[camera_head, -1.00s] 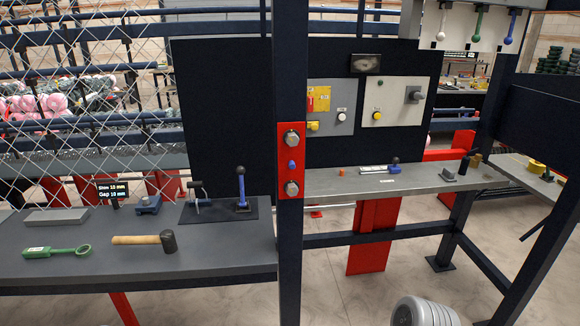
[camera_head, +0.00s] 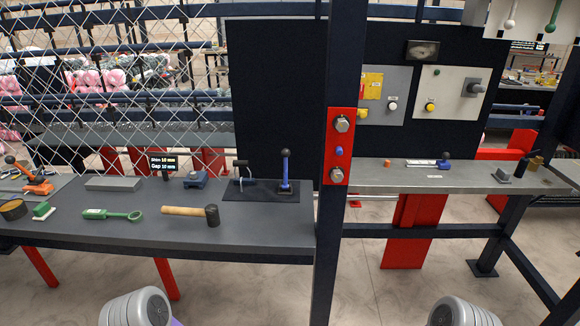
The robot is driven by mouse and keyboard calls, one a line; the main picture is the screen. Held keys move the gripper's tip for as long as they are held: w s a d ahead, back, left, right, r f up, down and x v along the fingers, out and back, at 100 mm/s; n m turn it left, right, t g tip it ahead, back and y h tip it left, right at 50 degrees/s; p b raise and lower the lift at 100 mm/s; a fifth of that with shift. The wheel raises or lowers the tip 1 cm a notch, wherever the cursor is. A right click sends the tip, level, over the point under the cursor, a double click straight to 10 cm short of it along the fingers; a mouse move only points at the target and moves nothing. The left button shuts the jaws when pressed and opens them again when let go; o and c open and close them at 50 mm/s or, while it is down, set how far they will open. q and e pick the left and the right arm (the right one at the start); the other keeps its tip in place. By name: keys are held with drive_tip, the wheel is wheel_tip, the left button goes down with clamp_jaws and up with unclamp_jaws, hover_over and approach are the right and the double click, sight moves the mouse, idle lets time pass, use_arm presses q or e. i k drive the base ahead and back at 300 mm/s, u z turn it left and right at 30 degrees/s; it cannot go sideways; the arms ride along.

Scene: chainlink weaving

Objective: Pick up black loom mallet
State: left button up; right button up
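The loom mallet (camera_head: 190,212) lies flat on the grey workbench at the left. It has a light wooden handle pointing left and a black head (camera_head: 212,215) at its right end. Two grey rounded parts of my arms show at the bottom edge, one left of the middle and one at the right. My gripper fingers are not in view, and nothing touches the mallet.
On the workbench (camera_head: 255,232) a green ring tool (camera_head: 112,214) lies left of the mallet. Behind are a grey block (camera_head: 113,184), a blue clamp (camera_head: 196,179) and a black plate with a blue lever (camera_head: 285,172). A dark post (camera_head: 340,80) stands right of the bench.

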sight(211, 211)
drive_tip(key=k, duration=0.5)
drive_tip(key=u, duration=1.35)
drive_tip(key=i, duration=1.1)
drive_tip(key=z, duration=0.35)
